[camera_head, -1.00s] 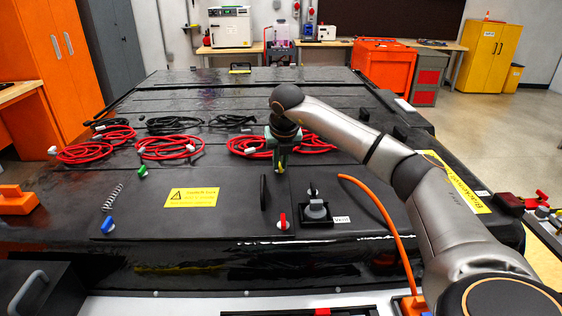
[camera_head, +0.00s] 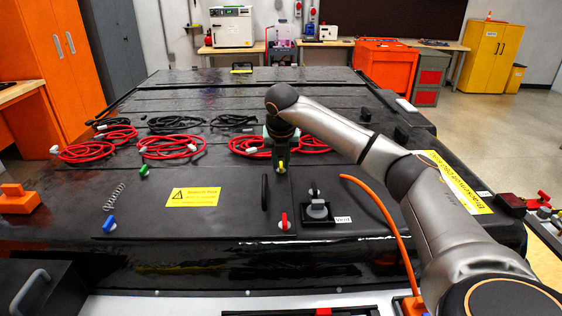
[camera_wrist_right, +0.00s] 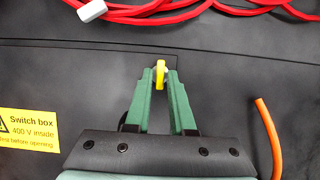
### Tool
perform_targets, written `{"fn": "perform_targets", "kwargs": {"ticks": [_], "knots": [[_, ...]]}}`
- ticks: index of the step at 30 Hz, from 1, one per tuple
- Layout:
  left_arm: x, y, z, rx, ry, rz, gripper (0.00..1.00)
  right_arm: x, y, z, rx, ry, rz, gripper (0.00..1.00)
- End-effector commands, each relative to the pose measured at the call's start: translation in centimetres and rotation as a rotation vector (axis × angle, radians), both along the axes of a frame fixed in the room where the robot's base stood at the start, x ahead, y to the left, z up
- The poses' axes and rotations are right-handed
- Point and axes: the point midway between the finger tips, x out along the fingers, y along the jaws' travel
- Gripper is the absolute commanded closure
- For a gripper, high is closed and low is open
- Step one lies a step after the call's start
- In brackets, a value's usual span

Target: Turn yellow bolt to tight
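The yellow bolt (camera_wrist_right: 160,74) stands on the black pack lid, its narrow yellow head pointing along the fingers in the right wrist view. In the head view it shows as a small yellow bit (camera_head: 282,166) just under my right gripper (camera_head: 281,158). The green fingers of my right gripper (camera_wrist_right: 160,82) reach down on either side of the bolt head. A thin dark gap shows between the head and each finger, so they look open around it. The bolt's base is partly hidden by the fingers. My left gripper is in neither view.
Red cable coils (camera_head: 172,146) lie behind the bolt. An orange cable (camera_head: 385,220) arches beside my right arm.

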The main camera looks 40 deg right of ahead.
Motion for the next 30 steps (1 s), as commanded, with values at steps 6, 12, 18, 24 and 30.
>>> {"fn": "perform_targets", "kwargs": {"ticks": [6, 12, 18, 24, 30], "knots": [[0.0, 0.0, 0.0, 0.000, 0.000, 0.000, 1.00, 0.0, 0.0, 0.0, 0.000, 0.000, 0.001, 0.57], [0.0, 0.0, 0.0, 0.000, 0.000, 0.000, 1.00, 0.0, 0.0, 0.0, 0.000, 0.000, 0.001, 0.57], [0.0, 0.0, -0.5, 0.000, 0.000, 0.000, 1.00, -0.5, 0.5, 1.8, -0.001, -0.005, 0.002, 0.57], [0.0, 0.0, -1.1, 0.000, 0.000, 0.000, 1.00, -1.7, 1.6, 5.8, 0.000, -0.007, 0.002, 0.57], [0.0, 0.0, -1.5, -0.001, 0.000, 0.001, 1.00, -2.9, 2.6, 9.4, -0.001, -0.005, 0.002, 0.57]]}}
